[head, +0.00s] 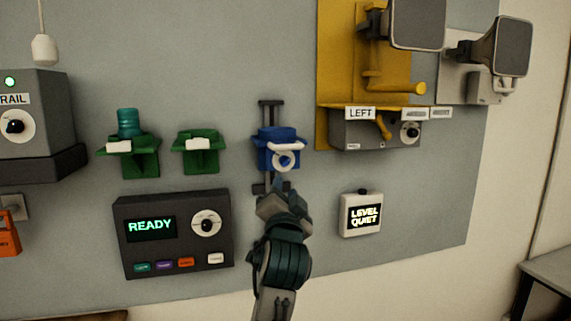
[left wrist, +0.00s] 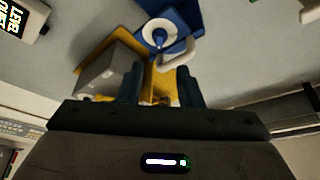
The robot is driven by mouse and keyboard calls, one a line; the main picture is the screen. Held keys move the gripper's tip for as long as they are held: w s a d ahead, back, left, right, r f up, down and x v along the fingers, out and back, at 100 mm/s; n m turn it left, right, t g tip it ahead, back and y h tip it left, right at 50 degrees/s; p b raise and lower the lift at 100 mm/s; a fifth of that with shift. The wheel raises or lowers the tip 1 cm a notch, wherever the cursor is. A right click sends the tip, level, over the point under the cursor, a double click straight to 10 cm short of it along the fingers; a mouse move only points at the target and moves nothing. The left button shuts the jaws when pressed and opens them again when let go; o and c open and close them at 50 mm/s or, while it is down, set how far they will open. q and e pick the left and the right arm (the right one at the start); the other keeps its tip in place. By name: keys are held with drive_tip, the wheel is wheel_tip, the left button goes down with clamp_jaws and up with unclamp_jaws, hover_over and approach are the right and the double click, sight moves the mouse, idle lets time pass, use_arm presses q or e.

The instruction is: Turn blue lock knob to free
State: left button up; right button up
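The blue holder (head: 265,142) sits on a dark vertical rail on the grey wall panel. Its lock knob (head: 284,160) is a white round dial with a blue centre, below a white bar handle (head: 285,146). My left gripper (head: 277,186) is just below the knob, apparently not touching it. In the left wrist view the knob (left wrist: 160,35) is ahead of my left gripper (left wrist: 157,80), whose two dark fingers stand apart with nothing gripped between them. The knob's setting marks are too small to read. My right gripper is not in view.
Two green holders (head: 197,153) are to the left, one with a teal cylinder (head: 128,122). A dark READY console (head: 177,265) is lower left. A LEVEL QUIET box (head: 361,230) is right of my arm. A yellow bracket (head: 337,60) with grey horns is upper right.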

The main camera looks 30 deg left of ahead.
sight(286, 164)
use_arm(q)
drive_tip(key=p+x, duration=0.4)
drive_tip(key=x, duration=0.5)
drive_tip(key=shift+w+a+r+p, duration=0.2)
drive_tip(key=shift+w+a+p, duration=0.05)
drive_tip(key=shift+p, duration=0.1)
drive_tip(key=shift+w+a, duration=0.25)
drive_tip(key=shift+w, duration=0.2)
